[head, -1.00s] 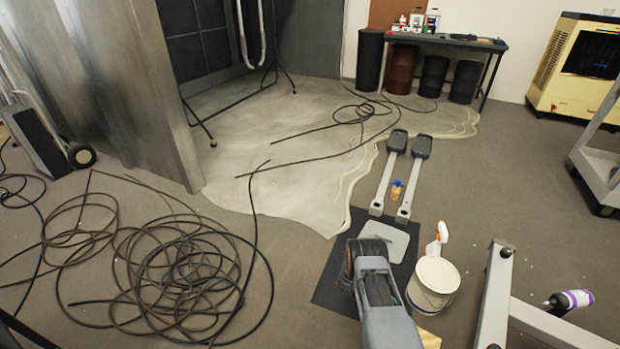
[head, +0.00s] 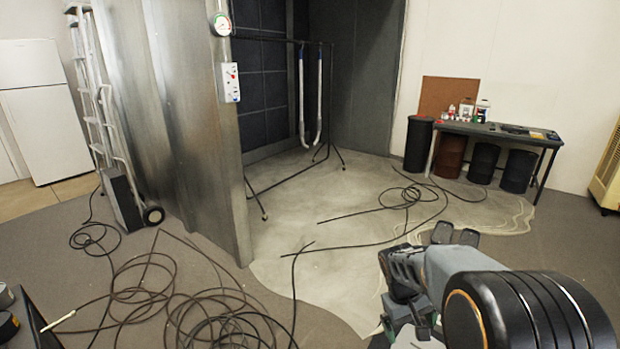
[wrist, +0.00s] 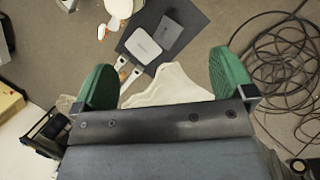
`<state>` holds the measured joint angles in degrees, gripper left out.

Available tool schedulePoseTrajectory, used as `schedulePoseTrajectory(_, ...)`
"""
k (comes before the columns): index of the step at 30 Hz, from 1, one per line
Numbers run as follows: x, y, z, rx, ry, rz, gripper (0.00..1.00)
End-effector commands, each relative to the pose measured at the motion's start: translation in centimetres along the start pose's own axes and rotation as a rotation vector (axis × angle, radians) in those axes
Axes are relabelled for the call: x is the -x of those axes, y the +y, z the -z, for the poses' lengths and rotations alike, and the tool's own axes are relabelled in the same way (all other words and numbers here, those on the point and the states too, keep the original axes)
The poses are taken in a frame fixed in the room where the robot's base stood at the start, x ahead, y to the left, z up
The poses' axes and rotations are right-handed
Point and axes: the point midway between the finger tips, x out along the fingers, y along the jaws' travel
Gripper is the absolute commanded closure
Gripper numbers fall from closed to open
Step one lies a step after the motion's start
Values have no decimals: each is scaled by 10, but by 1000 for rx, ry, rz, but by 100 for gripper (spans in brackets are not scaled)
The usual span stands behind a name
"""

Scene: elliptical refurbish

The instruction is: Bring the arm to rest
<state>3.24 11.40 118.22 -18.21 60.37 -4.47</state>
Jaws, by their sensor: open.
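My arm reaches in from the lower right of the head view. My gripper (head: 408,318) is at its far end, pointing down, partly cut by the lower edge. In the wrist view its two green fingers (wrist: 163,80) stand wide apart.
In the wrist view a dark mat (wrist: 200,20) lies on the floor near a white tub (wrist: 118,7). A bench (head: 490,132) with drums stands at the back right. A metal partition (head: 190,130) stands at left.

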Motion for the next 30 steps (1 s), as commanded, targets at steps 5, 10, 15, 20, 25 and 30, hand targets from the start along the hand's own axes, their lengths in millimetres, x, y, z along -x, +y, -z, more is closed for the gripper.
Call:
schedulePoseTrajectory(5,116,-12,-60,-99,208,74,0)
schedulePoseTrajectory(10,173,-27,-101,-168,357,143,0)
schedulePoseTrajectory(15,202,-37,-126,-209,454,193,0)
schedulePoseTrajectory(20,211,-40,-137,-227,497,216,0)
schedulePoseTrajectory(25,212,-42,-139,-232,507,223,0)
schedulePoseTrajectory(30,212,-42,-139,-231,506,222,13)
